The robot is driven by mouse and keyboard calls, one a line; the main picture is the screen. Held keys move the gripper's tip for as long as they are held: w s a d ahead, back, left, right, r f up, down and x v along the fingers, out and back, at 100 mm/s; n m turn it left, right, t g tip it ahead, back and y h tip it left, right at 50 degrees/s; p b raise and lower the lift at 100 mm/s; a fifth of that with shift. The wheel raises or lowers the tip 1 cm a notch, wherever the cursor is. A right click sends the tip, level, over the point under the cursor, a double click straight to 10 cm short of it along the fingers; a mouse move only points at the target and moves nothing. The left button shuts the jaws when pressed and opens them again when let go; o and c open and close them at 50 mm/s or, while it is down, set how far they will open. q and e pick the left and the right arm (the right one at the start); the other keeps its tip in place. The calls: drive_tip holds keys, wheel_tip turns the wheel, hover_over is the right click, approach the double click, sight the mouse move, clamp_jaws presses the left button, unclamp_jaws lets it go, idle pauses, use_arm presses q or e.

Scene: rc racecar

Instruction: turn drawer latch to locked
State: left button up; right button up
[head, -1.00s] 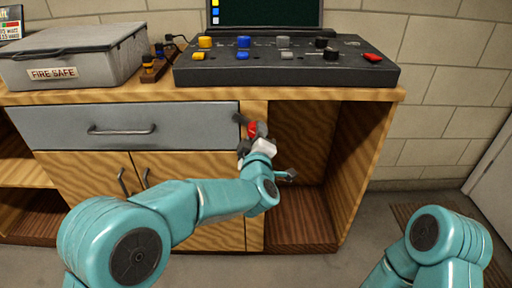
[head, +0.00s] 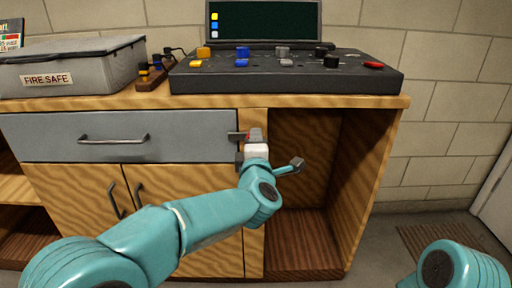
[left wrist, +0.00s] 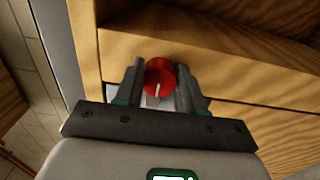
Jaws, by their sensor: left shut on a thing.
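The grey drawer (head: 120,137) is closed in the wooden bench front. The red round latch knob shows in the left wrist view (left wrist: 160,76), with a short white mark pointing toward the bottom of that picture. My left gripper (head: 249,137) is at the drawer's right end. In the left wrist view its two fingers (left wrist: 161,82) stand on either side of the knob, shut on it. In the head view the gripper hides most of the knob. My right gripper is out of view; only part of that arm shows at lower right.
An open cubby (head: 300,225) lies right of the latch. A control panel (head: 290,75) with coloured knobs and a grey fire-safe box (head: 75,68) stand on the benchtop. Two cupboard doors (head: 75,200) are below the drawer.

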use_arm(q)
drive_tip(key=shift+r, duration=0.1)
idle(0.3)
drive_tip(key=o, duration=1)
drive_tip(key=shift+o, duration=0.2)
drive_tip(key=s+p, duration=0.2)
drive_tip(key=s, duration=1.4)
drive_tip(key=shift+s, duration=0.15)
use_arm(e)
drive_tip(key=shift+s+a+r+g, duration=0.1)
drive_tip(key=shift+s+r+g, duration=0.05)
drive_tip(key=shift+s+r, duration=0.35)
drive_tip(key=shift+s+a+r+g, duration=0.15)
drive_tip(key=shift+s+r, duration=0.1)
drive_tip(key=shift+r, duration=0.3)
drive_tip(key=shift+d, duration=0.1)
